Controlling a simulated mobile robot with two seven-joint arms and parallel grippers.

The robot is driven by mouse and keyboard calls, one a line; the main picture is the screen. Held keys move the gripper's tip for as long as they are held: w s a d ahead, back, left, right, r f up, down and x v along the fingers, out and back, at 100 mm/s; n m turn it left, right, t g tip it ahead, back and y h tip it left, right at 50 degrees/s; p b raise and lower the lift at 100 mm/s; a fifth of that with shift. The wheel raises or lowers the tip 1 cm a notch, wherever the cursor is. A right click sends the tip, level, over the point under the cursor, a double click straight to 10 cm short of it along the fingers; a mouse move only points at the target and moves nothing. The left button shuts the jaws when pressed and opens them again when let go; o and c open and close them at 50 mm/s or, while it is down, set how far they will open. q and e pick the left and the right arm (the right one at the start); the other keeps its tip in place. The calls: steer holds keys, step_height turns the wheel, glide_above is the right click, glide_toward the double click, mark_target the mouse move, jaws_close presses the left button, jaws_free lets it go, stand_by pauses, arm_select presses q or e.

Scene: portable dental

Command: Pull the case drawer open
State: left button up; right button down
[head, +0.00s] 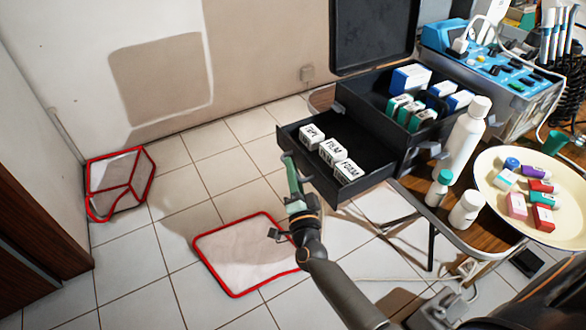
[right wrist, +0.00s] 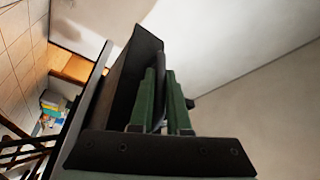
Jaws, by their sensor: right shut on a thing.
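The black case (head: 375,103) stands on the table with its lid up. Its drawer (head: 375,152) is pulled out towards the left and holds white boxes (head: 333,149) labelled TAPE, FILM and FOAM. My right gripper (head: 288,160) is at the drawer's front face, its green fingers shut on the drawer's handle, which the fingers mostly hide in the head view. In the right wrist view, the green fingers (right wrist: 163,90) close around the dark handle, with the drawer (right wrist: 130,80) beyond them. My left gripper is not in view.
White bottles (head: 465,135) and a round tray (head: 560,225) of small coloured boxes stand right of the case. A blue device (head: 485,62) is behind them.

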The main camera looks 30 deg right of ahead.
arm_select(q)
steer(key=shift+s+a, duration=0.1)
arm_select(e)
steer(key=shift+a+f, duration=0.1)
steer(key=c, duration=1.2)
jaws_free()
steer(key=shift+o, duration=0.2)
steer(key=shift+s, duration=0.1)
